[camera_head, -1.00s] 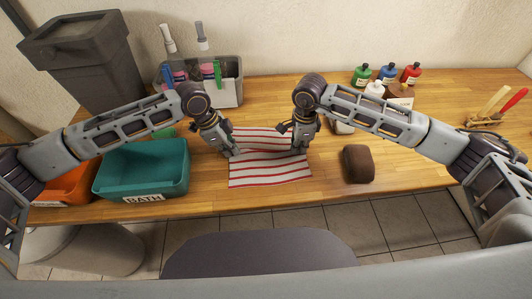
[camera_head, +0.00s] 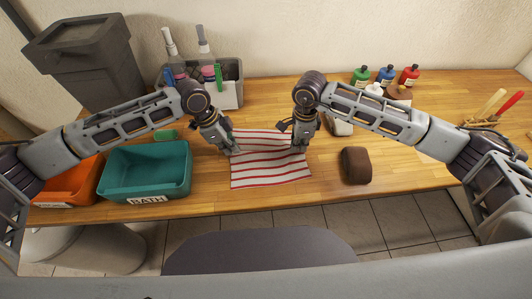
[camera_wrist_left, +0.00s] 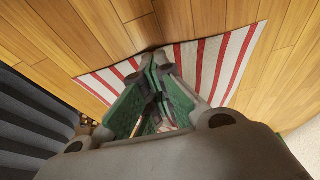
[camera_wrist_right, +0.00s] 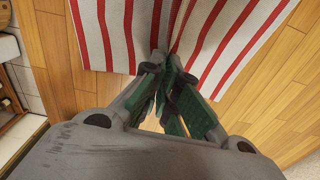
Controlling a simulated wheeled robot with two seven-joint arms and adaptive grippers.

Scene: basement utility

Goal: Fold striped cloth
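The red-and-white striped cloth (camera_head: 270,172) lies on the wooden table in front of me, mostly flat, with its near edge towards the table's front. My left gripper (camera_head: 233,152) is at the cloth's left edge. In the left wrist view its green-padded fingertips (camera_wrist_left: 157,58) meet on the edge, where the cloth is pinched. My right gripper (camera_head: 298,149) is at the cloth's right edge. In the right wrist view its fingertips (camera_wrist_right: 165,62) meet on the edge, and the cloth puckers there. The exact grip is partly hidden by the fingers.
A teal bin (camera_head: 145,185) labelled BATH and an orange bin (camera_head: 70,187) stand left. A grey caddy (camera_head: 228,88) with bottles is behind. A brown block (camera_head: 356,166) lies right of the cloth. Several small bottles (camera_head: 387,75) stand back right.

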